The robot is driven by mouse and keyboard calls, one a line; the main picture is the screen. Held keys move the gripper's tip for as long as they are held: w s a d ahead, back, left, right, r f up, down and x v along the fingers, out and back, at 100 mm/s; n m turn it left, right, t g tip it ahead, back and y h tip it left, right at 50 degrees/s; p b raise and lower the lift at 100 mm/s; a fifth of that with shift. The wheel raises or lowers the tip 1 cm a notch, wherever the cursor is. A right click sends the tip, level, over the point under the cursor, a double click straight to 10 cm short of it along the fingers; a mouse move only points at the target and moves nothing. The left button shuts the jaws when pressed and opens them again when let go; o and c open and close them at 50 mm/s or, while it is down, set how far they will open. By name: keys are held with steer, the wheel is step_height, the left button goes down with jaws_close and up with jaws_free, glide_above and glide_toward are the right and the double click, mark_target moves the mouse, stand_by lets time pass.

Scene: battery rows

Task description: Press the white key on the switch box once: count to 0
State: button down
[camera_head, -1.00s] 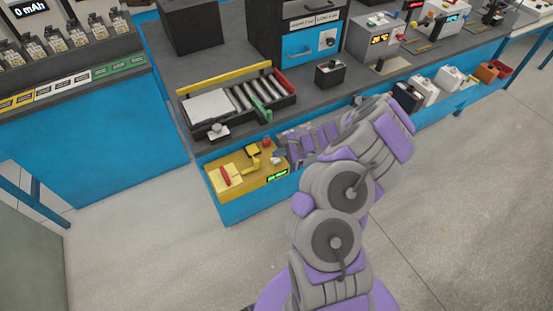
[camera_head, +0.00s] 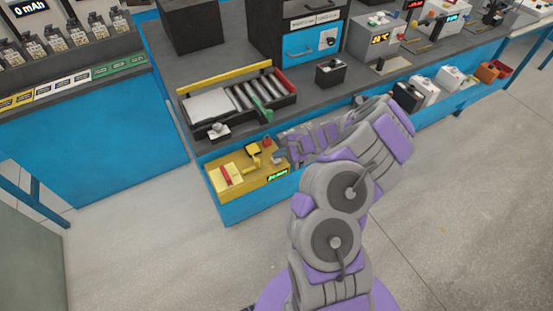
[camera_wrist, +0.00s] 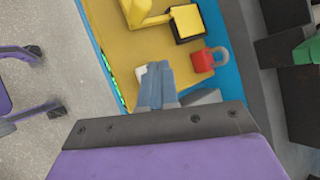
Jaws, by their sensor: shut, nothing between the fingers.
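The yellow switch box (camera_head: 225,178) sits on the blue bench's low front ledge in the head view. It carries a red-handled lever switch (camera_head: 226,175), a yellow lever, a red padlock (camera_wrist: 203,60) and a small green-lit display (camera_head: 278,174), too small to read. The white key (camera_wrist: 139,73) shows in the wrist view as a small white patch beside my fingertips, partly hidden by them. My gripper (camera_wrist: 158,68) is shut and empty, its blue-grey tips over or against the key; I cannot tell whether they touch it. In the head view the key is hidden by my gripper (camera_head: 278,157).
A roller tray (camera_head: 238,103) with a yellow rail stands on the bench behind the box. A small black battery (camera_head: 331,73) and a blue-fronted cabinet (camera_head: 312,45) are farther back. Several batteries line the ledge to the right. The floor in front is clear.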

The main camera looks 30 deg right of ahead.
mark_target(278, 160)
steer(key=shift+f+b, duration=0.3)
steer(key=shift+f, duration=0.05)
stand_by(0.7)
stand_by(0.4)
steer(key=shift+a+r+p, duration=0.2)
steer(key=shift+r+p, duration=0.55)
steer(key=shift+r, duration=0.15)
step_height(278, 160, up, 5)
steer(key=p, duration=0.4)
stand_by(0.6)
